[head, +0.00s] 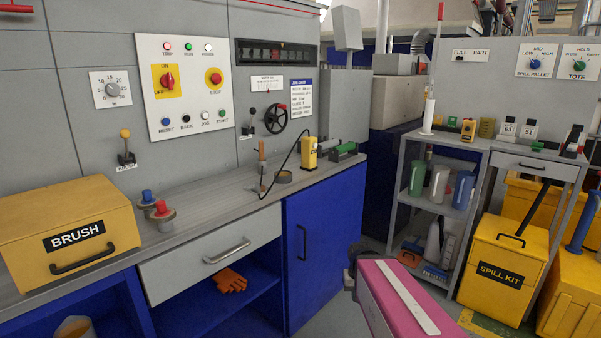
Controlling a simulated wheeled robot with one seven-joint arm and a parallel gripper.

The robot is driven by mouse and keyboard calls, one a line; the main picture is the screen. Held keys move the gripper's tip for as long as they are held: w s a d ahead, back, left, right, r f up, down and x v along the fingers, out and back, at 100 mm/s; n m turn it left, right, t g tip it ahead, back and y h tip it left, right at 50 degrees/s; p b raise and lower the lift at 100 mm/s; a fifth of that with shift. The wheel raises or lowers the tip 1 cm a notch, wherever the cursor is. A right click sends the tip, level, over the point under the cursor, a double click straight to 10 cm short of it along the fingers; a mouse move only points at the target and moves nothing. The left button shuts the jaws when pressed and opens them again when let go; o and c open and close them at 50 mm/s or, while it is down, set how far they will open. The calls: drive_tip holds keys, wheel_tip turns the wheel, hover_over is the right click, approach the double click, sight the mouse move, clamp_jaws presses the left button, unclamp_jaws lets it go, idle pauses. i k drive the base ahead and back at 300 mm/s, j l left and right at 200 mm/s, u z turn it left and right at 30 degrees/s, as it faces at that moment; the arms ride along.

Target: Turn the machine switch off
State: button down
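The machine switch (168,81) is a red rotary knob on a yellow plate. The plate sits at the upper left of a white control panel (188,117) on the grey machine front. ON is marked above the knob and OFF to its lower left. The knob's handle looks roughly upright, towards ON, but it is small in the picture. Nothing covers the switch. A pink body with a white strip at the bottom right may be part of my arm, well away from the panel.
A red STOP button (214,78) on yellow is right of the switch, with several small buttons below. The grey worktop (205,190) runs under the panel and carries a yellow BRUSH box (66,228). A lever (126,150) and handwheel (276,118) stick out nearby.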

sight(167, 81)
drive_tip(key=u, duration=1.4)
